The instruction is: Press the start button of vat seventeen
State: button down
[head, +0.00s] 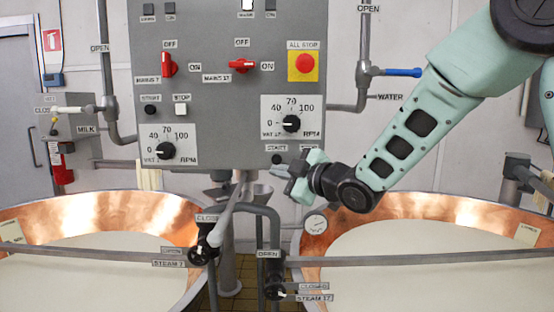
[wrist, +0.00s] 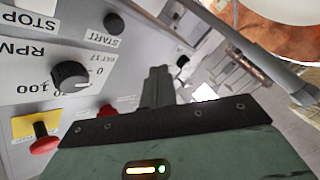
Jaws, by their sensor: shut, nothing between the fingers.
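The start button of vat seventeen (head: 277,159) is a small black round button under a START label at the lower right of the grey panel. It also shows in the wrist view (wrist: 113,23), at the upper left beside a vat 17 plate. My gripper (head: 279,169) is shut and empty, its fingertips just below and right of the button in the head view. In the wrist view the closed fingers (wrist: 158,72) stand apart from the button, which lies up and left of them. The stop button of vat seventeen is hidden behind my gripper in the head view.
Above is the vat 17 RPM dial (head: 291,123), a red mains switch (head: 240,66) and the red ALL STOP button (head: 304,63). Vat 7's start button (head: 151,109) and white stop button (head: 181,109) sit left. Steam pipes (head: 262,208) and copper vats (head: 440,207) lie below.

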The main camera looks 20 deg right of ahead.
aim_at(272, 161)
jog(key=w+d+p, duration=0.2)
jog(key=w, duration=0.5)
jog(key=shift+d, duration=0.15)
jog(key=shift+w, duration=0.25)
dwell(1.7)
jog(key=shift+w+d, duration=0.15)
jog(key=shift+w, duration=0.1)
jog(key=shift+w+d, duration=0.15)
jog(key=shift+w, duration=0.3)
dwell(0.8)
jog(key=shift+s+b, duration=0.15)
jog(key=shift+b, duration=0.2)
jog(key=shift+s+a+b, duration=0.3)
jog(key=shift+s+b, duration=0.15)
jog(key=shift+s, duration=0.25)
jog(key=shift+s, duration=0.1)
